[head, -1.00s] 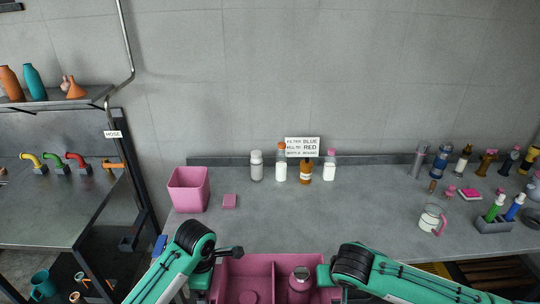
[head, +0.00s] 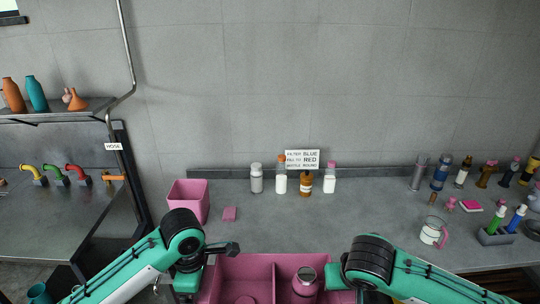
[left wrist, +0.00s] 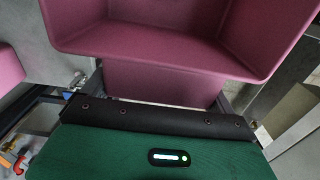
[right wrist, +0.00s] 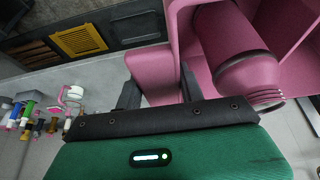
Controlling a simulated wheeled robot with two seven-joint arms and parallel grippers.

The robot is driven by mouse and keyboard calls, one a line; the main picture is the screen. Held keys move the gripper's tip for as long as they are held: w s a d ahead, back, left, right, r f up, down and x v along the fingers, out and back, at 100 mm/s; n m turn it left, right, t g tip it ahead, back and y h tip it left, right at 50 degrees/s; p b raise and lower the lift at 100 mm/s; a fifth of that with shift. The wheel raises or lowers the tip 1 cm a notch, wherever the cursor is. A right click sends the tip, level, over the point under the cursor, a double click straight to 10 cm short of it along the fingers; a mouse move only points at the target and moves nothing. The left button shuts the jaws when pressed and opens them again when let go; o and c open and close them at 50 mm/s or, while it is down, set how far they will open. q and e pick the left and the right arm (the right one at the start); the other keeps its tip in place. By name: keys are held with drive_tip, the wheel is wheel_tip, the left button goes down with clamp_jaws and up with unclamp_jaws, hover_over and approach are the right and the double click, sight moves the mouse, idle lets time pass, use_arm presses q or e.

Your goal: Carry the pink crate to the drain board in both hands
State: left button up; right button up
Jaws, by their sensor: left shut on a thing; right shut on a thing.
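The pink crate (head: 262,264) is at the bottom middle of the head view, its lower part cut off by the frame. A divider splits it; a pink bottle with a grey neck (head: 305,281) stands in the right part, and a round pink shape shows in the left part. My left gripper (head: 207,281) is shut on the crate's left side. My right gripper (head: 334,276) is shut on its right side. The crate also shows in the left wrist view (left wrist: 160,45) and the right wrist view (right wrist: 152,70). I cannot tell which surface is the drain board.
The grey counter (head: 290,220) ahead has a clear middle. A metal bench with coloured taps (head: 50,220) stands left.

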use_arm(q)
drive_tip(key=shift+s+d+r, duration=0.1)
drive_tip(key=shift+s+r, duration=0.45)
drive_tip(key=shift+r, duration=1.1)
drive_tip(key=shift+s+a+r, duration=0.1)
drive_tip(key=shift+s+r, duration=0.4)
drive_tip(key=shift+r, duration=1.1)
drive_tip(key=shift+s+d+r, duration=0.1)
drive_tip(key=shift+s+r, duration=0.45)
drive_tip(key=shift+r, duration=1.1)
use_arm(e)
drive_tip(key=shift+w+v, duration=0.15)
drive_tip(key=shift+v, duration=2.45)
drive_tip(key=shift+w+v, duration=0.15)
drive_tip(key=shift+v, duration=2.4)
drive_tip(key=shift+r, duration=0.15)
drive_tip(key=shift+a, duration=0.15)
